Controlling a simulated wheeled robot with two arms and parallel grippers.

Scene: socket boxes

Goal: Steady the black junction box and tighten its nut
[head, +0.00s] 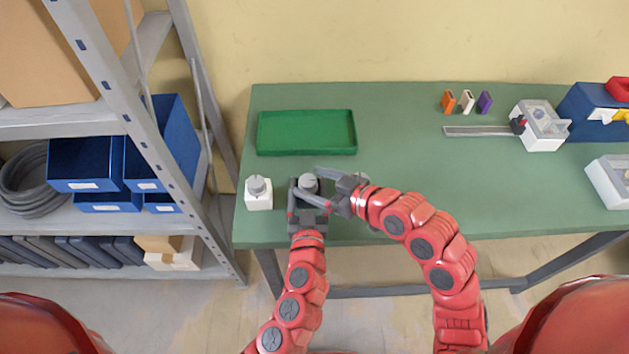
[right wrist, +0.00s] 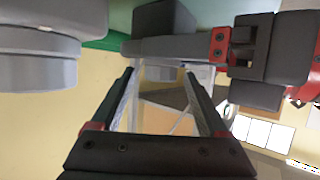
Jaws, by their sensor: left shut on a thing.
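The black junction box (head: 297,186) stands near the table's front edge in the head view, with a round grey nut (head: 308,180) on top. My left gripper (head: 308,193) reaches in from the front and is shut on the box, with its fingers at the sides. My right gripper (head: 310,182) comes from the right, its fingers apart on either side of the nut; contact cannot be told. In the right wrist view my right fingers (right wrist: 163,85) are parted, with the dark box (right wrist: 165,18) beyond them and part of my left gripper (right wrist: 255,55) at right.
A white box with a grey nut (head: 258,193) stands left of the black box. A green tray (head: 307,152) lies behind. A grey part (head: 364,179) is mostly hidden behind my right wrist. A slotted rail (head: 478,131) and white device (head: 541,125) lie further right; the table centre is clear.

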